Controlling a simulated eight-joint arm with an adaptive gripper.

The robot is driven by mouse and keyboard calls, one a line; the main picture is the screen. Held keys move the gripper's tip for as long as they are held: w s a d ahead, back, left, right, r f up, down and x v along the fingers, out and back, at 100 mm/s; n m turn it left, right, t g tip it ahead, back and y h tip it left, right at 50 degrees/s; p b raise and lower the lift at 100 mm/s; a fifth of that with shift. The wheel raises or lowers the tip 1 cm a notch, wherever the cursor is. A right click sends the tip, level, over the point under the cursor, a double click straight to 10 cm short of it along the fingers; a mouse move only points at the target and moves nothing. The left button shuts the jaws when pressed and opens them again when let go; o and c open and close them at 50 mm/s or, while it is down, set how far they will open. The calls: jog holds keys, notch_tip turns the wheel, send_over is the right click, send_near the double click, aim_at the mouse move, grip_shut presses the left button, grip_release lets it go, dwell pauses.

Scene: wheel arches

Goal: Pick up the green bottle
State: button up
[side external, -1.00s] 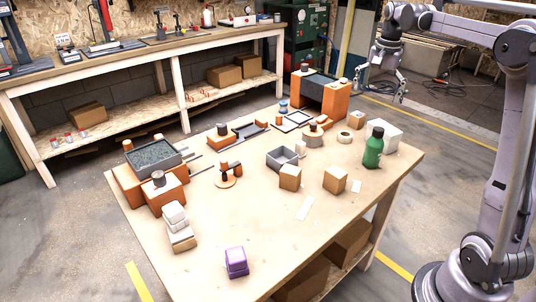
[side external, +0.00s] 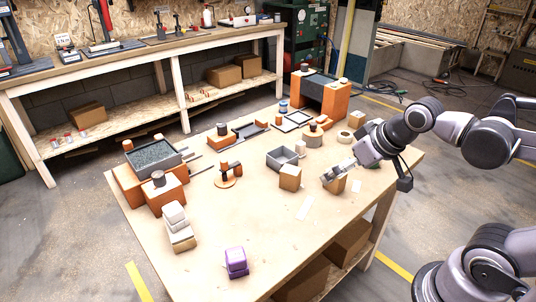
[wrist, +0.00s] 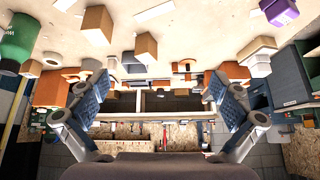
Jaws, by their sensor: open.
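The green bottle (wrist: 18,42) shows at the upper left edge of the wrist view, outside the space between my fingers. In the side view my wrist and forearm cover the bottle's spot.
Another wooden block (side external: 290,178) and a grey open bin (side external: 283,158) stand left of my gripper. A purple object (side external: 236,262) sits near the table's front edge. Orange parts and trays fill the back and left. The front middle of the table (side external: 270,225) is mostly clear.

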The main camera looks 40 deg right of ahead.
jog(key=shift+s+a+f+n, duration=0.4)
jog(key=shift+s+a+f, duration=0.1)
jog(key=shift+a+f, duration=0.1)
jog(key=c, duration=0.4)
jog(key=w+d+r+m+g+h, duration=0.15)
jog(key=w+d, duration=0.25)
jog(key=d, duration=0.4)
jog(key=w+d+m+h, duration=0.1)
jog(key=w+d+m, duration=0.2)
jog(key=d, duration=0.4)
jog(key=d+f+m+g, duration=0.1)
jog(key=d+f+m, duration=0.1)
jog(key=d, duration=0.7)
jog(key=d+f+m+g, duration=0.1)
jog(key=d+f+m, duration=0.1)
jog(key=d, duration=0.8)
jog(key=shift+h, duration=0.25)
jog(key=shift+w+a+x, duration=0.1)
jog(key=shift+a+x, duration=0.05)
jog(key=shift+x, duration=1.6)
jog(key=shift+w+a+x, duration=0.1)
jog(key=shift+w+x, duration=0.05)
jog(key=shift+x, duration=1.6)
jog(key=shift+w+a+x, duration=0.1)
jog(key=shift+a+x, duration=0.05)
jog(key=shift+x, duration=1.6)
